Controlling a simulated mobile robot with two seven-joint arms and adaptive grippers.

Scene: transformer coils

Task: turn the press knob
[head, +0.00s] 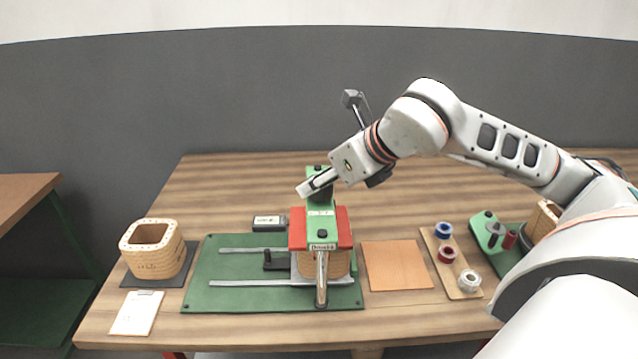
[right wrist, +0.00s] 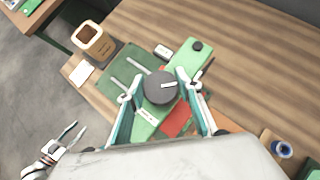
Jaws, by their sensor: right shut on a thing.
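The press (head: 321,226) is a green arm with red plates over a wound coil (head: 325,263), on a green base mat (head: 230,270). Its knob (right wrist: 160,88) is a round dark disc with a pale mark on top, seen in the right wrist view on the green arm. My right gripper (right wrist: 160,92) has one finger on each side of the knob and is shut on it. In the head view the right gripper (head: 318,182) reaches the press's top from the right and partly hides the knob. My left gripper (right wrist: 70,134) shows at the lower left of the right wrist view, open and empty, away from the press.
A wound coil (head: 155,250) stands on a dark mat at the left, by a white paper (head: 137,313). A tan sheet (head: 398,265) and a board with blue, red and white spools (head: 452,262) lie right of the press. A small dark box (head: 269,223) sits behind the rails.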

